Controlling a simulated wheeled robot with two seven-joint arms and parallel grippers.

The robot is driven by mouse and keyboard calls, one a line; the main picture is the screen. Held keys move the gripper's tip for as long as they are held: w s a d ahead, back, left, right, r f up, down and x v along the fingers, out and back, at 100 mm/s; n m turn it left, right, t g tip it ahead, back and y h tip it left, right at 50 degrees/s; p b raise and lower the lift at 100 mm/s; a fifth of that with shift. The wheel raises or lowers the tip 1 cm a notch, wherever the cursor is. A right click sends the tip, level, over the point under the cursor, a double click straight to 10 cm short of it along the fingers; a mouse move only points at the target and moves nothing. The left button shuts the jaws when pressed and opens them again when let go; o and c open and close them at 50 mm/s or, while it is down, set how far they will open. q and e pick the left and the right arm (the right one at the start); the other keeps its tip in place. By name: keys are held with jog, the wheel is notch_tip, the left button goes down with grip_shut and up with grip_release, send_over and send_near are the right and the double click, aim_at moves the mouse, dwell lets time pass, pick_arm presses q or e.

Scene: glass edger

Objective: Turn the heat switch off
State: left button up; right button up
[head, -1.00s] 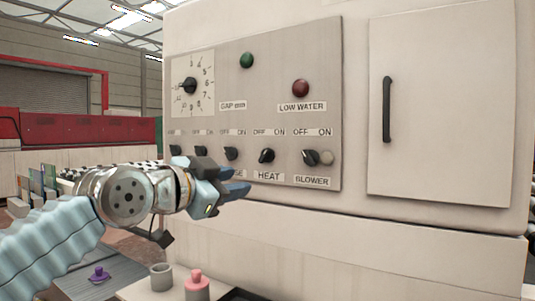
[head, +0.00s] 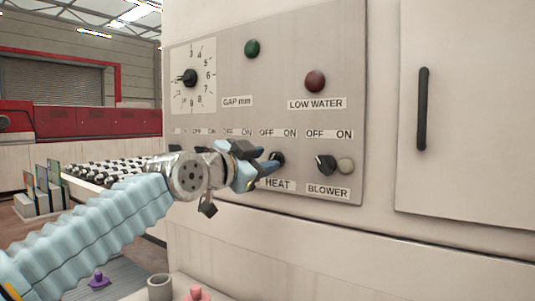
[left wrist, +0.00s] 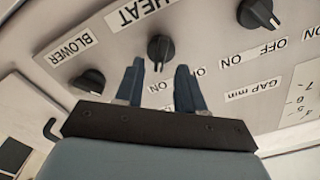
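The heat switch is a black rotary knob (head: 278,158) above the HEAT label (head: 279,184) on the grey control panel. It also shows in the left wrist view (left wrist: 160,47), where the panel appears upside down. Its ridge there appears to point toward the nearby ON marking (left wrist: 158,87). My left gripper (head: 275,166) is at the knob in the head view and partly covers it. In the left wrist view its two blue fingers (left wrist: 161,70) are apart and empty, with the knob just beyond the gap between their tips. My right gripper is not in view.
The blower knob (head: 326,164) sits right of the heat knob, and other knobs lie left, partly behind my gripper. A gap dial (head: 190,77), a green lamp (head: 252,48) and a red lamp (head: 315,81) are above. A door handle (head: 422,109) stands out at the right.

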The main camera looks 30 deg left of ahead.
pick_arm(q)
jog(key=shift+w+d, duration=0.1)
jog(key=shift+w, duration=1.05)
grip_shut()
